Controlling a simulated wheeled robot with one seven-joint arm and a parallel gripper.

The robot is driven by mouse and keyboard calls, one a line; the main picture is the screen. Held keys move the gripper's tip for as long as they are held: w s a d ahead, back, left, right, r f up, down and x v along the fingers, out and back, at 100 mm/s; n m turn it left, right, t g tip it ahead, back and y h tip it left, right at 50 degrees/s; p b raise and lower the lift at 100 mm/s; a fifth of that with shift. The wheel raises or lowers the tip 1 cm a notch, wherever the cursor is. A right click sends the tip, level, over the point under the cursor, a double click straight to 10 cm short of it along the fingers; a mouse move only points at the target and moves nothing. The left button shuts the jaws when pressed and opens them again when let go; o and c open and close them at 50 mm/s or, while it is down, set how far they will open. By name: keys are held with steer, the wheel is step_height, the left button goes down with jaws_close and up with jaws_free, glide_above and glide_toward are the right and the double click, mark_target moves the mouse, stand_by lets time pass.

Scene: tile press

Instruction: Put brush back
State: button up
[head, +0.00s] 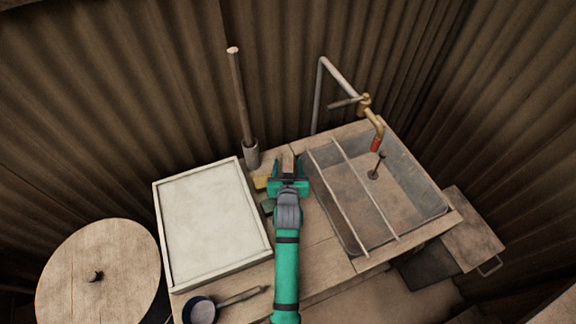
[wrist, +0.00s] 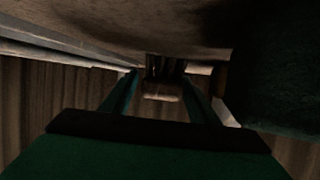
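My gripper (head: 288,170) is low over the back of the wooden counter, between the white framed slab and the sink. A small brown wooden block, which looks like the brush (head: 288,160), sits between its fingers, and the fingers appear closed on it. In the wrist view the brush (wrist: 162,92) shows as a light brown block between the teal fingers, with dark strips above it. Its bristles cannot be told clearly. I cannot tell whether it touches the counter.
The sink (head: 415,185) with two bars and a tap (head: 370,112) is on the right. The white slab (head: 210,222) lies left. A holder (head: 252,155) with an upright stick stands behind. A yellowish block (head: 261,182) lies beside my gripper. A pan (head: 200,311) is in front.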

steer(key=shift+r, duration=0.1)
steer(key=shift+s+r, duration=0.1)
steer(key=shift+r, duration=0.05)
steer(key=v, duration=1.1)
steer(key=shift+s+r, duration=0.2)
steer(key=shift+s, duration=0.15)
steer(key=shift+f, duration=0.1)
